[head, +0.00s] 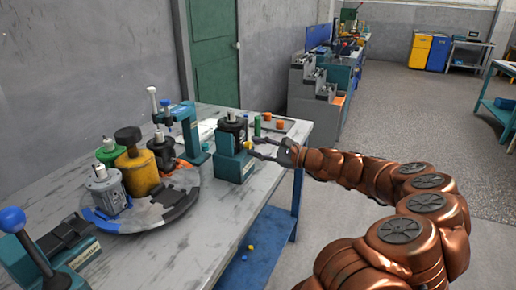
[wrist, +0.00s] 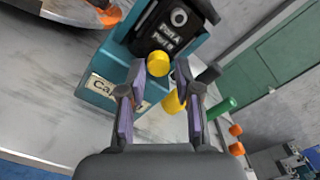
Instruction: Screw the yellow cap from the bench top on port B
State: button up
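The motor (wrist: 165,30) is a dark body with "Port A" and "Port B" labels, seated in a teal fixture (head: 233,163) at the bench's right end. A round yellow cap (wrist: 158,63) is at the motor's face just below the Port B label; it also shows in the head view (head: 248,144). I cannot tell whether it is threaded in. A second yellow piece (wrist: 173,102) shows lower, partly hidden by a finger. My gripper (wrist: 160,72) is open, its fingertips apart on either side of the first cap. Contact with it is not visible.
A green cylinder (wrist: 221,108) and orange pieces (wrist: 236,131) stand beyond the fixture. A round turntable (head: 150,222) with several motors is to the left. Small yellow and blue pieces (head: 251,247) lie on the blue lower shelf (head: 262,240).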

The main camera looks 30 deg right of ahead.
grip_shut()
jog(key=shift+r+m+p, duration=0.2)
jog(key=shift+m+p, duration=0.2)
jog(key=shift+p, duration=0.6)
jog(key=shift+o, duration=0.7)
grip_release()
jog(key=shift+f, duration=0.15)
jog(key=shift+w+d+f, duration=0.1)
jog(key=shift+d+f, duration=0.05)
jog(key=shift+d, duration=0.05)
jog(key=shift+f+b, duration=0.1)
jog(key=shift+b, duration=0.25)
jog(key=shift+n+b, duration=0.4)
jog(key=shift+b, duration=0.3)
